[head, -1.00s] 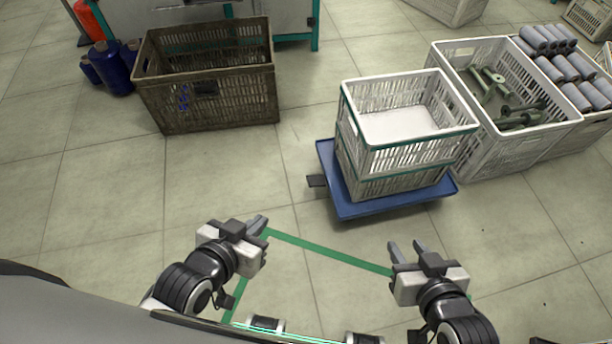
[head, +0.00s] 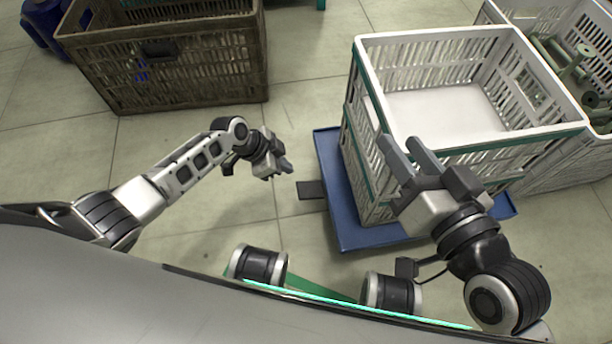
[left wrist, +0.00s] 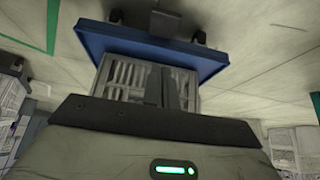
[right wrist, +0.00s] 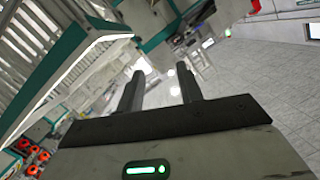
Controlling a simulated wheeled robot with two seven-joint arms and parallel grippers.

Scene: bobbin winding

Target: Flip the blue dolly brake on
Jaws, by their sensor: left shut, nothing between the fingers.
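My left gripper (head: 288,168) is shut and empty, just left of and above the pedal, with a small gap seen in the head view. In the left wrist view the dolly's blue edge (left wrist: 150,52) is ahead of the fingers, with the pedal (left wrist: 165,22) beyond it. My right gripper (head: 400,146) is open and empty, in front of the crate's near left corner. The pedal's exact tilt is hard to tell.
The white crate (head: 455,48) with green trim rides on the dolly. Another white crate (head: 590,150) with bobbins stands to its right. A brown crate (head: 185,85) is at the upper left. Free floor lies between the brown crate and the dolly.

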